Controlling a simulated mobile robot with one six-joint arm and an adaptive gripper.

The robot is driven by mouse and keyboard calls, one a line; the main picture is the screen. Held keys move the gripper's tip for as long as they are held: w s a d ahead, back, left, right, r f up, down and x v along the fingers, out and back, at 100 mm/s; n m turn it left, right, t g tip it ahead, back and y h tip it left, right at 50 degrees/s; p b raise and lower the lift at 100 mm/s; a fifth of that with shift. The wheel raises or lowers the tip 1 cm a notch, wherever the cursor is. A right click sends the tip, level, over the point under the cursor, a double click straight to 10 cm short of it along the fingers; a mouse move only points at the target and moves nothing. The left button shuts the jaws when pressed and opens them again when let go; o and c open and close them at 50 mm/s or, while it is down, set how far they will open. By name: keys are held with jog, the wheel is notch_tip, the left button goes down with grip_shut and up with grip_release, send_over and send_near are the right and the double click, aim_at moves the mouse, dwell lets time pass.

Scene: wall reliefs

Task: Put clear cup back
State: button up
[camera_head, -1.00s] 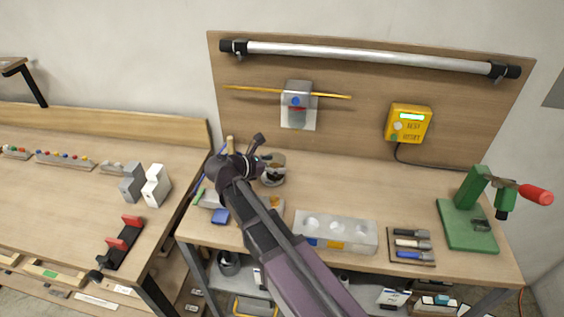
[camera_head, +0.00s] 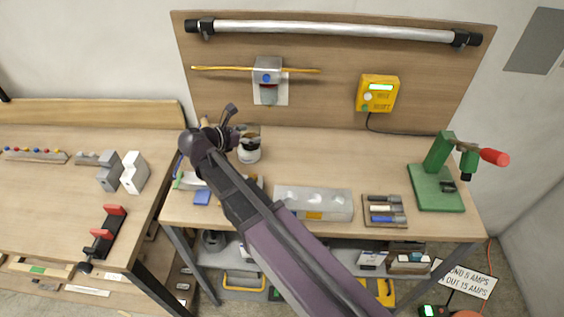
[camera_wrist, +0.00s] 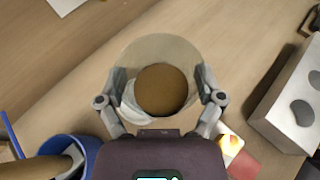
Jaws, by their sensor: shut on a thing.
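The clear cup (camera_wrist: 165,52) is seen from above in the wrist view, with a translucent round rim, a brown middle and a whitish patch at its lower left. My gripper (camera_wrist: 162,97) is shut on it, one finger on each side. In the head view the cup (camera_head: 249,153) is at the bench's back left, partly hidden by my gripper (camera_head: 240,139). I cannot tell whether its base touches the bench. A grey block with round recesses (camera_head: 340,207) lies to the right and nearer the front; it also shows in the wrist view (camera_wrist: 283,108).
A blue container (camera_wrist: 90,150) is at the lower left of the wrist view. A tray of markers (camera_head: 384,221) and a green press (camera_head: 437,190) stand on the right. The backboard holds a yellow box (camera_head: 378,94). The bench middle behind the block is clear.

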notch_tip(320, 180, up, 16)
jog(key=p, duration=1.5)
jog(key=shift+r, duration=0.15)
